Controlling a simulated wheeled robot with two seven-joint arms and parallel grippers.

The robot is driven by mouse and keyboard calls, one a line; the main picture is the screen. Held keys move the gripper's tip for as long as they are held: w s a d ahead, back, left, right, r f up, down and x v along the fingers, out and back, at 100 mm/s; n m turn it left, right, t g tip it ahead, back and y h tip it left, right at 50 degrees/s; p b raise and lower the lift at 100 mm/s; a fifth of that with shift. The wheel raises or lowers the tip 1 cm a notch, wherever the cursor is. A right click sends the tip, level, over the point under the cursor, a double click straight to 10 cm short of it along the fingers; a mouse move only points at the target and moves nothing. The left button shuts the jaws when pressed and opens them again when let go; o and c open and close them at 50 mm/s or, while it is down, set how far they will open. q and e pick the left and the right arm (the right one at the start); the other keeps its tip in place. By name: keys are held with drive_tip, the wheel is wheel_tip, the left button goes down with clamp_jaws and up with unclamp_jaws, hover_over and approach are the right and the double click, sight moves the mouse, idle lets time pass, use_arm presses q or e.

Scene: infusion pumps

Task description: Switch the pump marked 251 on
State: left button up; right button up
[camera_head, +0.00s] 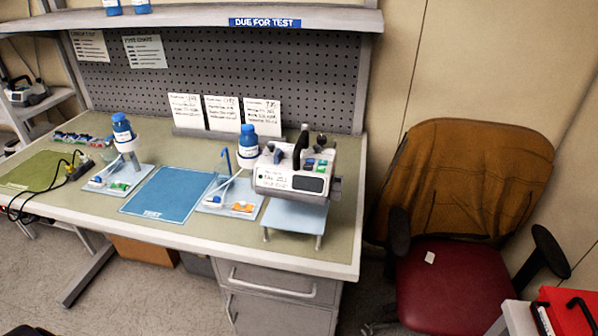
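A white pump (293,177) stands on a small light-blue raised stand (294,216) at the right of the bench. It has a dark handle on top, a dark oval panel on its front, and small green and blue parts on its upper right. There is handwriting on its front, too small to read, so I cannot tell whether it is marked 251. Its display looks dark. Another white and dark device (27,94) sits on a shelf at the far left, with no readable mark. Neither of my grippers shows in this view.
A blue mat marked TEST (168,190) lies mid-bench between two trays with blue-capped bottles (123,131) (248,141). A green mat (42,170) with cables lies left. A shelf labelled DUE FOR TEST (265,22) overhangs. A red chair (450,285) stands right of the bench.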

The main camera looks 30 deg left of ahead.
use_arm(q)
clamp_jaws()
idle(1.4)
